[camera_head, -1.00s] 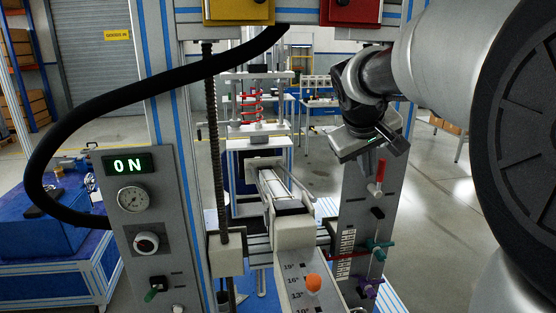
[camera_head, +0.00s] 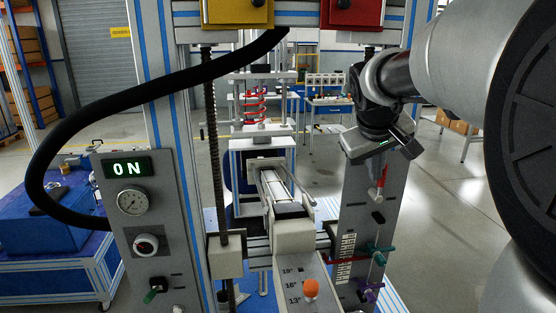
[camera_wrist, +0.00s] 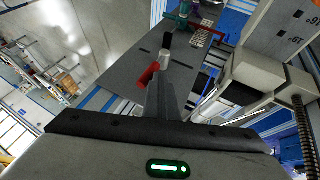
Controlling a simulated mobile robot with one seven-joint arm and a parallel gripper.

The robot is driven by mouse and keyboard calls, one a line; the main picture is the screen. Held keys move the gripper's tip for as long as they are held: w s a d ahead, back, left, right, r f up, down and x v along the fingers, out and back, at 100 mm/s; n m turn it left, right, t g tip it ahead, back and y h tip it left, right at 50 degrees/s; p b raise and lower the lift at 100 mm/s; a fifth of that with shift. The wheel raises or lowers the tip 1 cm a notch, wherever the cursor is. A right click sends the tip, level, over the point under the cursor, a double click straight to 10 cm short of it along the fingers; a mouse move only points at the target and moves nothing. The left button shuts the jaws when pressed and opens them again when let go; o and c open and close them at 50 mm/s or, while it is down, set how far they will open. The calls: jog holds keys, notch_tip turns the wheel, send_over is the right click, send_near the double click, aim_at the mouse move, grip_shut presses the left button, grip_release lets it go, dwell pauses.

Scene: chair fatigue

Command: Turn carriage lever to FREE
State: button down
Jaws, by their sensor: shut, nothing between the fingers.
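On the grey panel (camera_head: 366,205) right of the machine's middle is a lever with a red handle (camera_head: 382,178). It also shows in the wrist view, where its red part (camera_wrist: 148,75) is just left of my finger tips. My gripper (camera_wrist: 165,88) is shut and empty, pointing at the panel close to the red lever; I cannot tell if they touch. In the head view my gripper hangs above this lever and partly covers it. A teal lever (camera_head: 378,250) and a purple lever (camera_head: 371,289) sit lower on the panel. I cannot read which one is the carriage lever.
A left panel (camera_head: 150,222) carries a lit ON display (camera_head: 127,167), a gauge, a knob and a green lever (camera_head: 154,291). The central carriage (camera_head: 292,235) and an orange knob (camera_head: 311,288) stand left of the lever panel. Open floor lies to its right.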

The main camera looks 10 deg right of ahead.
aim_at(385, 170)
jog(key=shift+d+r+p, duration=0.2)
jog(key=shift+d+p, duration=0.05)
jog(key=shift+p, duration=0.25)
jog(key=d+y+p, duration=0.1)
jog(key=p, duration=0.1)
jog(key=d+y+p, duration=0.1)
jog(key=p, duration=0.1)
jog(key=shift+d+r+m+y, duration=0.15)
jog(key=shift+r+m+y, duration=0.2)
jog(key=shift+m+y, duration=0.05)
jog(key=d+f+m+y+p, duration=0.2)
jog(key=d+f+y, duration=0.4)
jog(key=d+y, duration=0.3)
jog(key=m+y, duration=0.1)
jog(key=y, duration=0.2)
jog(key=shift+w+f, duration=0.2)
jog(key=shift+f, duration=0.2)
jog(key=shift+d+f+m, duration=0.15)
jog(key=shift+f+m, duration=0.1)
jog(key=shift+m, duration=0.05)
